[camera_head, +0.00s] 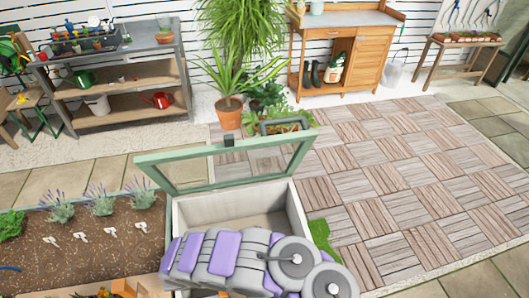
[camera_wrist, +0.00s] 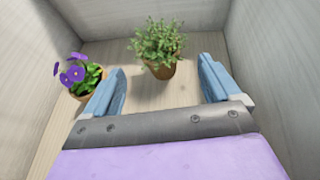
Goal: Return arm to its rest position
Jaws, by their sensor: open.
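My arm, purple and grey, reaches from the bottom of the head view into an open box with pale walls (camera_head: 183,222). The box's green-framed glass lid (camera_head: 230,143) is raised. In the wrist view my gripper (camera_wrist: 163,80) is open, its two blue fingers apart and pointing into the box. A potted green plant (camera_wrist: 158,45) stands on the box floor, showing between and beyond the fingertips. A potted purple flower (camera_wrist: 80,78) stands left of the left finger, partly hidden by it. In the head view, my gripper and both pots are hidden behind my arm and the box walls.
A planting bed (camera_head: 90,245) with lavender and white markers lies left of the box. A grey workbench (camera_head: 120,50) stands at the back left, a wooden potting cabinet (camera_head: 345,45) at the back. A large potted plant (camera_head: 229,112) stands behind the lid. The wooden tiles (camera_head: 400,170) at right are clear.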

